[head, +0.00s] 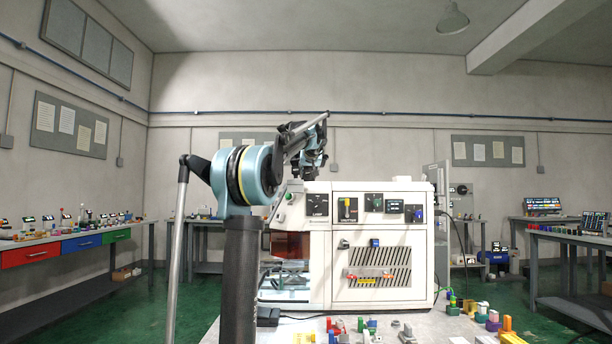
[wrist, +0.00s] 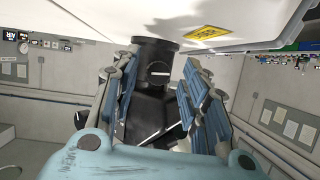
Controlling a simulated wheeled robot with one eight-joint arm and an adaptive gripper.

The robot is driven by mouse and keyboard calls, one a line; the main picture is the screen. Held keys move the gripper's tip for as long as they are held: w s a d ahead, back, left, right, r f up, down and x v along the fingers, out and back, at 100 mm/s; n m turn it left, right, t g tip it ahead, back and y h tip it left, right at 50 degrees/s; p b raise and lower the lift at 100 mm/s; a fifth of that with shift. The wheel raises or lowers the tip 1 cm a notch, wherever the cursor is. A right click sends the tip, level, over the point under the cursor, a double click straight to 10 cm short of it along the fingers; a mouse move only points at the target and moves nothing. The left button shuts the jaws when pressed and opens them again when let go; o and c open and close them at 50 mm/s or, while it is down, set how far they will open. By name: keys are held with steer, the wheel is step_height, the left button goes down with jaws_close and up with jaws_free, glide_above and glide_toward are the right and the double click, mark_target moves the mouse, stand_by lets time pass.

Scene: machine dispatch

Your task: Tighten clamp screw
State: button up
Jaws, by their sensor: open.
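My gripper (head: 312,165) is raised at the top left of the white machine (head: 380,235) in the head view, partly hidden by my own arm. In the wrist view my gripper (wrist: 160,72) is open, with its two ribbed blue-grey fingers wide apart. Nothing is clearly held between them. A dark cylindrical body shows behind and between the fingers; I cannot tell whether it is touched. The white machine's edge with a yellow label (wrist: 208,34) lies above the fingers in the wrist view. I cannot make out a clamp screw in either view.
The machine has a row of knobs and switches (head: 375,207), a vented panel (head: 372,267) and a reddish window (head: 290,246) at its left. Small coloured parts (head: 352,330) lie on the table in front. A bench with coloured drawers (head: 82,243) stands far left.

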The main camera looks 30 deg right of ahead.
jaws_close()
steer(key=shift+m+t+y, duration=0.4)
steer(key=shift+m+y, duration=0.1)
steer(key=shift+m, duration=0.5)
